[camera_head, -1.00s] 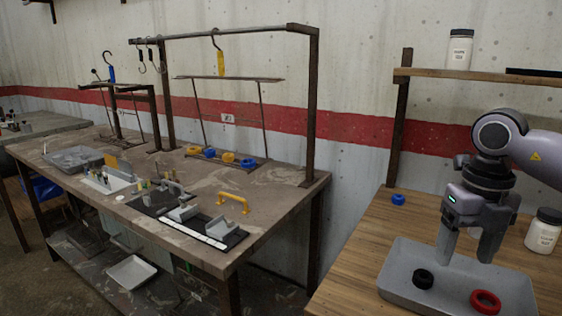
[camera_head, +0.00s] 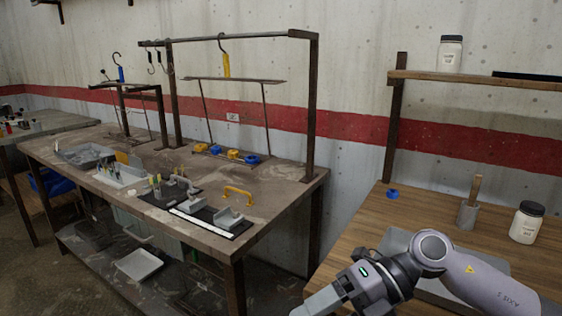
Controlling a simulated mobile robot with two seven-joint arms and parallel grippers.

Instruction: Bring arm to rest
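My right arm comes in from the right, and its gripper (camera_head: 335,298) hangs low at the bottom edge, in front of the wooden table (camera_head: 425,215). It points down and left. Its fingertips are cut off or foreshortened, so I cannot tell whether it is open. I see nothing clearly held in it. My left gripper is not in view.
A grey tray (camera_head: 398,240) lies partly hidden behind my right arm. A grey cup (camera_head: 467,214) with a wooden handle, a white jar (camera_head: 526,224) and a blue ring (camera_head: 392,193) stand behind. A cluttered workbench (camera_head: 275,180) with a hook rail (camera_head: 240,37) is left.

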